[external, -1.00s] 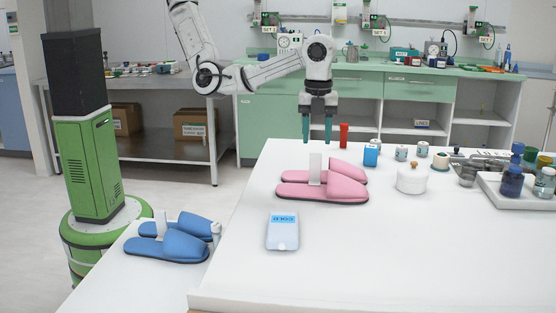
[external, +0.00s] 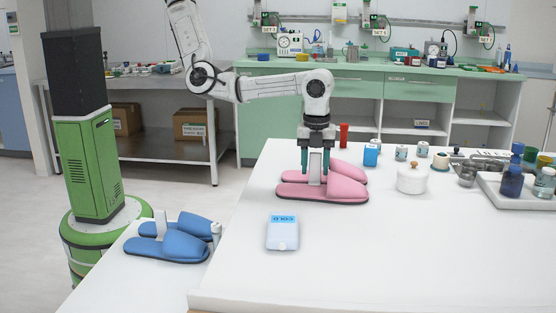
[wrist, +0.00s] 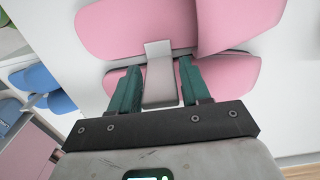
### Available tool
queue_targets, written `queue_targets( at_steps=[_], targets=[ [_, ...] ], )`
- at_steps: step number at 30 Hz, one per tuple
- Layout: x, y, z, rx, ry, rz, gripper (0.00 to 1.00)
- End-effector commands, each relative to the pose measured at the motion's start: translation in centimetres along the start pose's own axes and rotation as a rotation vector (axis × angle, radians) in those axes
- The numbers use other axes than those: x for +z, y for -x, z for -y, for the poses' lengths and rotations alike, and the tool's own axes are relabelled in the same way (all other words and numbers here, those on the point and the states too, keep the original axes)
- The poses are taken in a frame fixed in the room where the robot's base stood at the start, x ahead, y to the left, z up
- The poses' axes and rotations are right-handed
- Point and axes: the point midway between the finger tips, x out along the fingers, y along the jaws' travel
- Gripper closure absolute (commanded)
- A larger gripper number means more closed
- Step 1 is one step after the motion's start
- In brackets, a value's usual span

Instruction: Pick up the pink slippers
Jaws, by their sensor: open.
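The pink slippers (external: 345,189) lie side by side on the white table, with a pale upright tab (external: 315,168) standing between them near the open heel end. They also show in the wrist view (wrist: 125,27), where the grey-white tab (wrist: 160,78) is between my fingers. My gripper (external: 318,164) points down over the slippers, open, with one green finger on each side of the tab. In the wrist view my gripper (wrist: 160,88) shows a small gap between each finger and the tab.
A white box with a blue label (external: 283,232) lies in front of the slippers. A blue cup (external: 371,155), a red cup (external: 344,135) and a white lidded jar (external: 411,179) stand behind and to the right. Blue slippers (external: 168,246) are on a lower table at left.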

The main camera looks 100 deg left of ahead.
Motion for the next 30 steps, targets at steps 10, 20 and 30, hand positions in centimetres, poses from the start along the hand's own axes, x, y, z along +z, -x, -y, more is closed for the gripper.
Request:
queue_targets(
  at_steps=[10,20,30],
  targets=[
    [0.0,0.05,0.01,0.0,0.0,0.0,0.83],
    [0.0,0.06,0.01,0.0,0.0,0.0,1.0],
    [-0.02,0.18,0.04,-0.001,0.0,-0.001,1.0]
  ],
)
